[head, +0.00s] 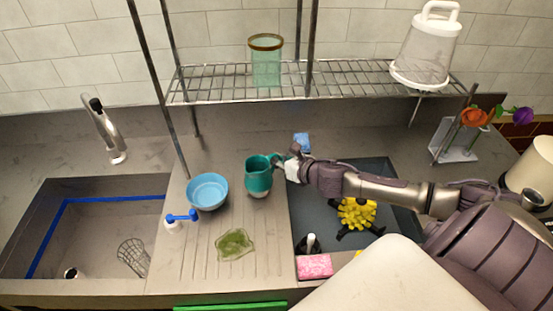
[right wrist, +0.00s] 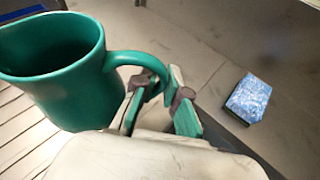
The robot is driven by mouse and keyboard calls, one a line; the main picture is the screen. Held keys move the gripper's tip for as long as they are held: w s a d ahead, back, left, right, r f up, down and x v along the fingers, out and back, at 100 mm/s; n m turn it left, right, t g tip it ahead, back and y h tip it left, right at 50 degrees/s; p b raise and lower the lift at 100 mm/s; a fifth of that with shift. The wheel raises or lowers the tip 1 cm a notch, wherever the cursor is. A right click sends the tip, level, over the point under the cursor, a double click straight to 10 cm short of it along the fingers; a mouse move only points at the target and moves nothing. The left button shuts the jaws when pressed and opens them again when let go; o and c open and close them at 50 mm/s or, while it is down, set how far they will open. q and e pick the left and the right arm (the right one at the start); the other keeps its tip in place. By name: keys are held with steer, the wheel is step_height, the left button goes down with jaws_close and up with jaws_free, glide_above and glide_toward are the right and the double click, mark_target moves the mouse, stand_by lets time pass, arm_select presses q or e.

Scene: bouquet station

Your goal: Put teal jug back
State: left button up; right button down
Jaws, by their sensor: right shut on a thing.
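The teal jug (head: 258,178) is upright at the middle of the head view, over the ribbed drainboard. Its handle points right, toward my right gripper (head: 286,168). In the right wrist view the jug (right wrist: 75,80) fills the left side, its mouth open and empty-looking. My right gripper (right wrist: 160,110) is shut on the jug's handle, with the fingers on either side of it. I cannot tell whether the jug's base touches the drainboard. My left gripper is not in view.
A blue bowl (head: 208,191) stands close left of the jug, with a green leaf-like dish (head: 235,244) in front. A wire shelf (head: 210,89) above holds a glass (head: 266,62). A blue block (head: 301,141) lies behind my gripper. A yellow spiky thing (head: 356,213) sits in the dark basin.

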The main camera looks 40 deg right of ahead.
steer(key=shift+f, duration=0.15)
steer(key=shift+f, duration=0.2)
steer(key=c, duration=1.2)
jaws_free()
